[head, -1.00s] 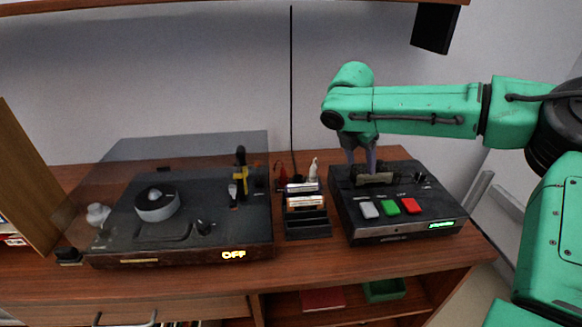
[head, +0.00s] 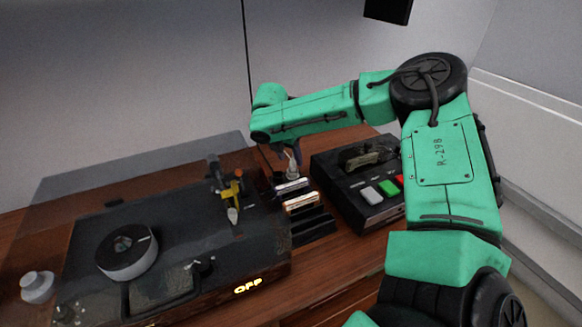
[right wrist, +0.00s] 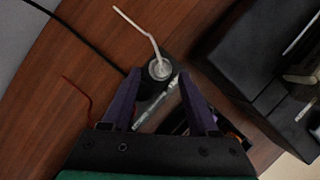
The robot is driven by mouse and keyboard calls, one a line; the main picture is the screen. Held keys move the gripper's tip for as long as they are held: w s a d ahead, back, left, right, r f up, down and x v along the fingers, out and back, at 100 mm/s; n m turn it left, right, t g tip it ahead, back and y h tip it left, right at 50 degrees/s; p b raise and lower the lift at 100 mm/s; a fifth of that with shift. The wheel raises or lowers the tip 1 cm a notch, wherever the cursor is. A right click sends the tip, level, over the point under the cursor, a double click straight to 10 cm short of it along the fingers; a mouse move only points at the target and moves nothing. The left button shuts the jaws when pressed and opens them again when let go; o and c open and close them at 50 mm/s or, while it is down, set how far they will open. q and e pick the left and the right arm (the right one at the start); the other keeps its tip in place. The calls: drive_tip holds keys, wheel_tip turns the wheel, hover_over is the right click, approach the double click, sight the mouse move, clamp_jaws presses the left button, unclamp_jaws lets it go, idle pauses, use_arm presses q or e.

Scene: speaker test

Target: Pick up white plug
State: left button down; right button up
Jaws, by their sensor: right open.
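The white plug (right wrist: 160,68) sits in a dark round socket in the right wrist view, with a white cable running off toward the top left. It also shows small in the head view (head: 293,162), behind the cassette rack and partly hidden by my right gripper. My right gripper (right wrist: 159,77) is open, with one purple finger on each side of the socket area. The plug lies between and slightly beyond the fingertips, and I see no grip on it. My left gripper is not in view.
A black rack holding cassettes (head: 312,226) stands in front of the plug. A turntable (head: 230,262) with a tinted lid is at the left, and a cassette player (head: 340,188) with coloured buttons at the right. A black cable (right wrist: 78,36) and a thin red wire (right wrist: 78,100) lie nearby.

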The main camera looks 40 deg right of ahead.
sight(292, 161)
drive_tip(key=x, duration=0.3)
drive_tip(key=shift+s+d, duration=0.2)
drive_tip(key=shift+w+d+f, duration=0.1)
drive_tip(key=shift+d+f, duration=0.05)
drive_tip(key=shift+f, duration=0.15)
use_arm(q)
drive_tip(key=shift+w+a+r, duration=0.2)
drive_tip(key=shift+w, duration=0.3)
use_arm(e)
drive_tip(key=shift+c, duration=0.3)
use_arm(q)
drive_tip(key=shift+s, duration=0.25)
use_arm(e)
drive_tip(key=shift+r, duration=0.1)
clamp_jaws()
use_arm(q)
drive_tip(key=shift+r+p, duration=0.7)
drive_tip(key=shift+p, duration=0.05)
use_arm(e)
wheel_tip(292, 161, up, 20)
